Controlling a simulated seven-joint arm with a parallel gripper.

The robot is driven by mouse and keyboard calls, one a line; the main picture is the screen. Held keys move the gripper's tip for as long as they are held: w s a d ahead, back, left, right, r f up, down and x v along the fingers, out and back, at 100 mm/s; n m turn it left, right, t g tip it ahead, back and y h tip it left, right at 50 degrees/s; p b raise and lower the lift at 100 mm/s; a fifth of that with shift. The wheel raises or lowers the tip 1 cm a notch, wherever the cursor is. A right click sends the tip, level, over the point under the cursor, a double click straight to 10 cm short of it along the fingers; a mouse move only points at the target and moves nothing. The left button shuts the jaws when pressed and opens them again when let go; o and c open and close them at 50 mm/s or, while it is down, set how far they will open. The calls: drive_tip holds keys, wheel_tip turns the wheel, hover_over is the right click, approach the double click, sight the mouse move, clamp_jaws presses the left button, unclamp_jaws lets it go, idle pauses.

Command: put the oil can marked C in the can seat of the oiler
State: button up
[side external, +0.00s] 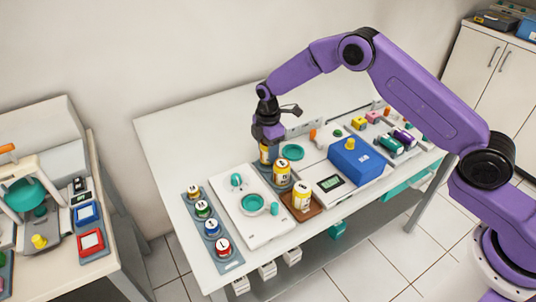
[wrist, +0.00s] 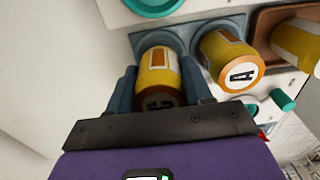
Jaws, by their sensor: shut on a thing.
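The oil can marked C (wrist: 158,72) is yellow with an orange rim and a dark letter on its end. It sits between the two fingers of my gripper (wrist: 162,88), which is shut on it. In the side view my gripper (side external: 266,142) points down over this can (side external: 264,156), which is mostly hidden. A blue-grey rack (wrist: 188,32) lies beneath it; I cannot tell whether the can is clear of it. A can marked A (wrist: 228,62) stands right beside it, also in the side view (side external: 282,171). I cannot tell which part is the oiler's can seat.
A third yellow can (side external: 301,194) stands in a brown tray (side external: 290,210). A white unit (side external: 262,231) with teal parts lies left of it. A strip (side external: 233,264) holds several lettered round pieces. A blue box (side external: 352,160) stands to the right. The table's back left is clear.

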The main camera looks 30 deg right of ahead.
drive_tip(key=r, duration=0.7)
drive_tip(key=shift+d, duration=0.2)
drive_tip(key=d, duration=0.8)
drive_tip(key=shift+s+d+f, duration=0.1)
drive_tip(key=shift+s+f, duration=0.05)
drive_tip(key=shift+f, duration=1.1)
drive_tip(key=shift+s+f, duration=0.2)
drive_tip(key=shift+f, duration=1)
drive_tip(key=shift+s+d+f, duration=0.1)
drive_tip(key=shift+s+f, duration=0.05)
drive_tip(key=shift+f, duration=1.1)
drive_tip(key=shift+f, duration=0.1)
drive_tip(key=o, duration=1.2)
drive_tip(key=shift+c, duration=0.2)
